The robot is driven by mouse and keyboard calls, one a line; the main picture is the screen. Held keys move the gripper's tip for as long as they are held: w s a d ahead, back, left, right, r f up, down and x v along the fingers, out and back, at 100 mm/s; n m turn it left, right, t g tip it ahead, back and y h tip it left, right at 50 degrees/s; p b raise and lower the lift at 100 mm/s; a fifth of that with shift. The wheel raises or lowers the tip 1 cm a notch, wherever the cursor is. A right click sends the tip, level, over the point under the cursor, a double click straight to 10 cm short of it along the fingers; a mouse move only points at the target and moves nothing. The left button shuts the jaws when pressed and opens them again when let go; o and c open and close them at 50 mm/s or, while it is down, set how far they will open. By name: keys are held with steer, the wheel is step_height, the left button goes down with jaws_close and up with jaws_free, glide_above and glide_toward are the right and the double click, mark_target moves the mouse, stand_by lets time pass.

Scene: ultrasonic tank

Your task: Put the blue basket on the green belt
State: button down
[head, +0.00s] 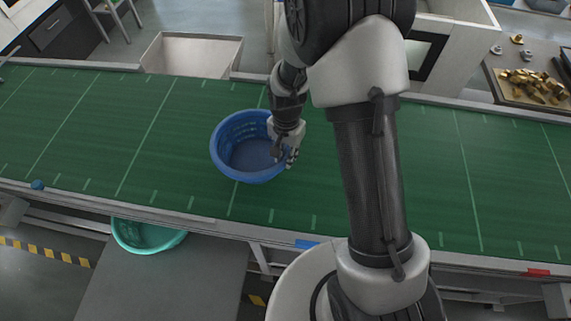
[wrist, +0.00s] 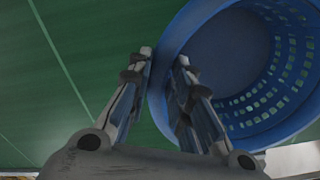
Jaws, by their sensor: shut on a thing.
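The blue basket (head: 230,165) is round and open at the top, with slotted walls. It appears upright on or just above the green belt (head: 90,130); I cannot tell whether its base touches. My gripper (head: 282,155) is at the basket's right rim in the head view. In the wrist view the gripper (wrist: 165,65) has one finger outside the blue basket (wrist: 225,50) and one inside, shut on the rim wall between them. The basket is empty as far as I see. The green belt (wrist: 80,60) shows beside it in the wrist view.
A teal basket (head: 148,236) sits below the belt's near edge. A tray of brass parts (head: 530,85) stands at the back right. The belt's left side is clear.

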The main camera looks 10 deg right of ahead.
step_height(320, 180, down, 2)
steer(key=shift+w+f, duration=0.1)
steer(key=shift+f, duration=0.05)
step_height(320, 180, down, 4)
stand_by(0.3)
steer(key=shift+f, duration=0.25)
steer(key=c, duration=1.4)
jaws_free()
steer(key=shift+r, duration=0.1)
steer(key=shift+c, duration=0.2)
steer(key=shift+r, duration=0.1)
